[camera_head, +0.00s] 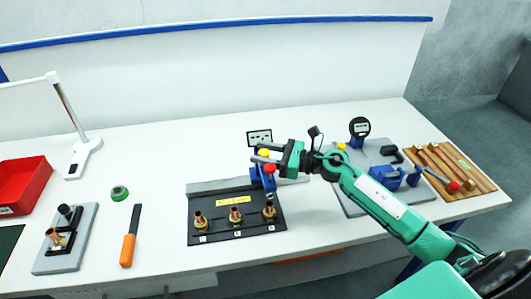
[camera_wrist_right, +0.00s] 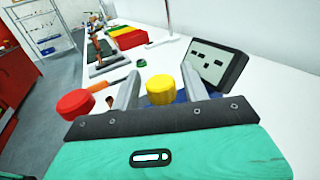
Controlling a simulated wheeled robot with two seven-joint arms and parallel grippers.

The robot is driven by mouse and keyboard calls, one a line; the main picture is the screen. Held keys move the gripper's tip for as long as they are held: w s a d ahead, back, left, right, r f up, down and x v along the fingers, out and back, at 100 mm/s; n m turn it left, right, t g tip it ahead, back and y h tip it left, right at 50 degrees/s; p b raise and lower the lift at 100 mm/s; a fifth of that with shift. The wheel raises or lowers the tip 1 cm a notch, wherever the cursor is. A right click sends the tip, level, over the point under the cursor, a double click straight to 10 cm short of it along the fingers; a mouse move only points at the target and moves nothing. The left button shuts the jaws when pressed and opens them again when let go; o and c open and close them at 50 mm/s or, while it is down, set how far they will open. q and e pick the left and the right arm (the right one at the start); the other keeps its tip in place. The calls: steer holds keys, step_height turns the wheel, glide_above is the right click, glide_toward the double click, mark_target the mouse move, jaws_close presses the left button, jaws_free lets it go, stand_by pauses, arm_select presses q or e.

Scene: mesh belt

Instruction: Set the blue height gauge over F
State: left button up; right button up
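The blue height gauge (camera_head: 257,177) has a rectangular display, a yellow knob and a red knob. It is at the back right of a black board (camera_head: 218,191) carrying three brass-coloured fittings. My right gripper (camera_head: 264,156) reaches it from the right, fingers around its upper part. In the right wrist view the fingers (camera_wrist_right: 160,92) stand on either side of the yellow knob (camera_wrist_right: 161,89), with the display (camera_wrist_right: 215,66) behind. Contact is partly hidden; the fingers look closed on the gauge. The board's small labels are too small to read, so I cannot tell which is F. My left gripper is out of view.
A grey plate (camera_head: 350,207) with blue parts lies under my right arm, beside a wooden tray (camera_head: 482,190). An orange-handled tool (camera_head: 128,250), green tape roll (camera_head: 119,193), grey fixture (camera_head: 81,237) and red bin (camera_head: 37,185) are left. The table between tool and board is clear.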

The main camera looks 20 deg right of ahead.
steer(key=shift+d+f, duration=0.1)
steer(key=shift+s+d+f+b, duration=0.1)
steer(key=shift+s+d+b, duration=0.15)
steer(key=shift+b, duration=0.05)
steer(key=b+v, duration=0.5)
steer(key=v, duration=0.8)
steer(key=shift+b, duration=0.3)
